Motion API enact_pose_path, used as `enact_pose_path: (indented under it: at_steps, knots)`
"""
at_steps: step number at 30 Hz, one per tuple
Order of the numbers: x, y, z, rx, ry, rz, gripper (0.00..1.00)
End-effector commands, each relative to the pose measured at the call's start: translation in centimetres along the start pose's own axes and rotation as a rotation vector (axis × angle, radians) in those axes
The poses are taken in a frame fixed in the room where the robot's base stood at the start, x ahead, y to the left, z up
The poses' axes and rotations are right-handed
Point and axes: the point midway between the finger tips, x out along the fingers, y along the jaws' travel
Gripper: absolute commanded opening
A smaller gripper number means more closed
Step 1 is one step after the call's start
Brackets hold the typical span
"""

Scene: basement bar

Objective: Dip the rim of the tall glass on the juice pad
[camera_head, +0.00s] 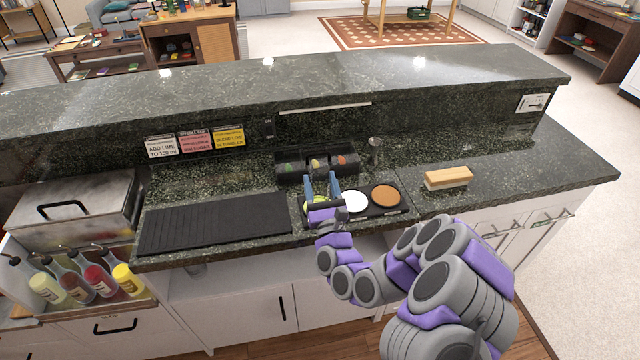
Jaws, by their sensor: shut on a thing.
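My gripper (321,183), with two blue fingers, reaches over the left end of a black rimming tray (374,213). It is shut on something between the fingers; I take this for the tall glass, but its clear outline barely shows. The yellow-green juice pad (313,205) lies at the tray's left, directly below and partly behind my gripper. A white pad (355,201) and an orange-brown pad (386,196) sit to its right. Whether the glass rim touches the juice pad is hidden by my gripper.
A black garnish caddy (292,167) stands just behind my gripper, with a metal jigger (375,152) beside it. A ribbed black mat (215,222) lies left and a wooden brush (448,178) right. Bottles (80,282) stand at lower left. The raised bar ledge (250,85) runs behind.

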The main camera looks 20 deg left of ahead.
Motion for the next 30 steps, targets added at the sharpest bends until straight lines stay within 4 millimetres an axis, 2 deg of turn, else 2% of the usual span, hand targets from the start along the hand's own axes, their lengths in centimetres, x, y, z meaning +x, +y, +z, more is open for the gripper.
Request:
enact_pose_path:
  at_steps: [8, 30]
  knots:
    - [0.3, -0.1, 0.7, 0.0, 0.003, -0.002, 0.08]
    - [2.8, 0.0, 7.0, 0.001, 0.0, 0.0, 0.08]
